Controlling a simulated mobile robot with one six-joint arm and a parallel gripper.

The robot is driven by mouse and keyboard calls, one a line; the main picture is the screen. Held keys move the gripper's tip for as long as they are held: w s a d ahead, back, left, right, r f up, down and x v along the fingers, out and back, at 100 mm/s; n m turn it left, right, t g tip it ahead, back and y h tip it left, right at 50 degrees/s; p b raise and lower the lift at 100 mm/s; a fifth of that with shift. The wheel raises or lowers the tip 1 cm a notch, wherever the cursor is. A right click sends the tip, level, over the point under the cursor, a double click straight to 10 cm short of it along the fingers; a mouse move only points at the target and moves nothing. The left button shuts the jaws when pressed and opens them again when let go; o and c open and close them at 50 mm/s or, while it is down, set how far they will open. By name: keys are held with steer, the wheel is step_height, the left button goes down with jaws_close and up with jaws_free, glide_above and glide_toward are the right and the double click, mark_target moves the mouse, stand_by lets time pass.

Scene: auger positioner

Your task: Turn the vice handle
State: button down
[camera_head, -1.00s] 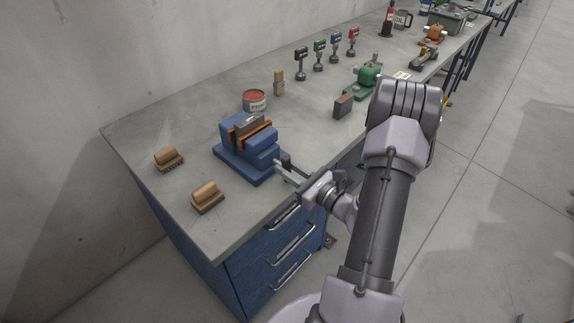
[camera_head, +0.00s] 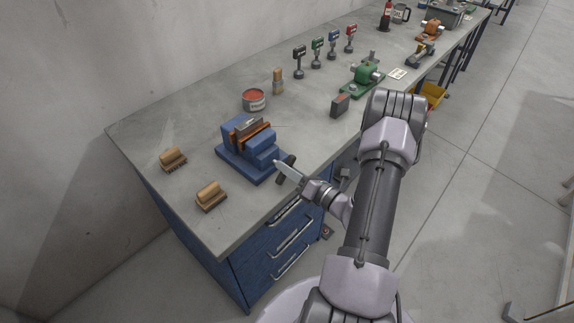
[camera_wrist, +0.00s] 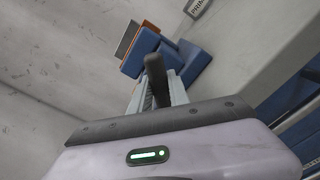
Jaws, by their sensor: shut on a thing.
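The blue vice (camera_head: 252,153) with orange-brown jaw parts stands on the grey workbench (camera_head: 190,222) near its front edge. Its dark handle (camera_head: 289,160) sticks out on the vice's front right side. My gripper (camera_head: 281,169) reaches in from the right and is shut on the handle. In the wrist view the dark handle (camera_wrist: 155,78) stands between the fingers of my gripper (camera_wrist: 156,92), with the blue vice (camera_wrist: 190,60) behind it. The fingers hide part of the handle.
Two wooden brushes (camera_head: 210,195) lie left of the vice. A red-topped paint can (camera_head: 254,100) stands behind it. Blue drawers (camera_head: 285,240) are below the bench top.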

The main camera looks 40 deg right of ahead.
steer(key=shift+m, duration=0.7)
steer(key=c, duration=1.2)
jaws_free()
steer(key=shift+c, duration=0.2)
steer(key=shift+s, duration=0.1)
